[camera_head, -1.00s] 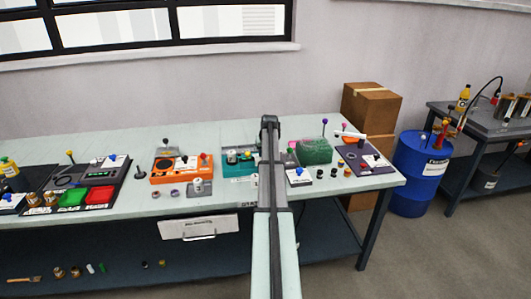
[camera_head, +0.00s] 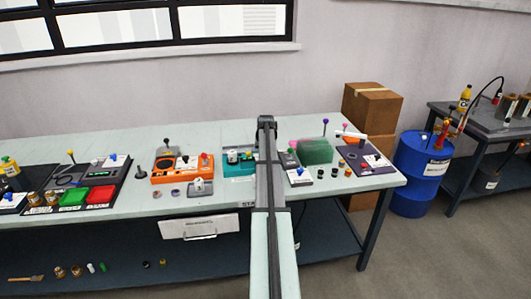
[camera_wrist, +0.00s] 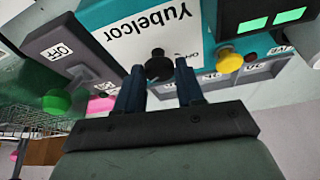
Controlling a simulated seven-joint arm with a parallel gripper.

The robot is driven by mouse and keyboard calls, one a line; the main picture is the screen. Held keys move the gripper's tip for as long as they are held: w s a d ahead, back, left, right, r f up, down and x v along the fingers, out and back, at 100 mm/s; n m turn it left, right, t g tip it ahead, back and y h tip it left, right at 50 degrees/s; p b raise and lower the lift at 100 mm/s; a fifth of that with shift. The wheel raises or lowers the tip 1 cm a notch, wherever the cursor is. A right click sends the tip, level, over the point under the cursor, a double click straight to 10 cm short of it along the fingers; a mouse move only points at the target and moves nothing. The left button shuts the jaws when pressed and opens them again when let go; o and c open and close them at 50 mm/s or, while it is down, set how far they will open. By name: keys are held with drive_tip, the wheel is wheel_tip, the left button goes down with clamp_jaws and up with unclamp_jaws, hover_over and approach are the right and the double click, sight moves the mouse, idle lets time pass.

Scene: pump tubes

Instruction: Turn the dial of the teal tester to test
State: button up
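The teal tester (camera_head: 240,154) stands on the bench, partly behind my arm in the head view. In the wrist view its teal housing (camera_wrist: 110,18) has a white "Yubelcor" label, upside down. Its round black dial (camera_wrist: 158,65) sits at the label's edge, beside partly covered small lettering. My gripper (camera_wrist: 160,64) has its dark blue fingertips on either side of the dial, a small gap apart. Whether both fingers touch the dial cannot be seen. The dial's pointer and setting cannot be read. The gripper is hidden behind my arm in the head view.
A yellow knob (camera_wrist: 230,60) is right of the dial, near green displays (camera_wrist: 290,15). An orange device (camera_head: 180,168) stands left of the tester, a green block (camera_head: 316,151) right.

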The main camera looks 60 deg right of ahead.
drive_tip(key=o, duration=0.4)
drive_tip(key=shift+c, duration=0.2)
drive_tip(key=v, duration=1.4)
drive_tip(key=shift+w+f, duration=0.1)
drive_tip(key=shift+w, duration=0.05)
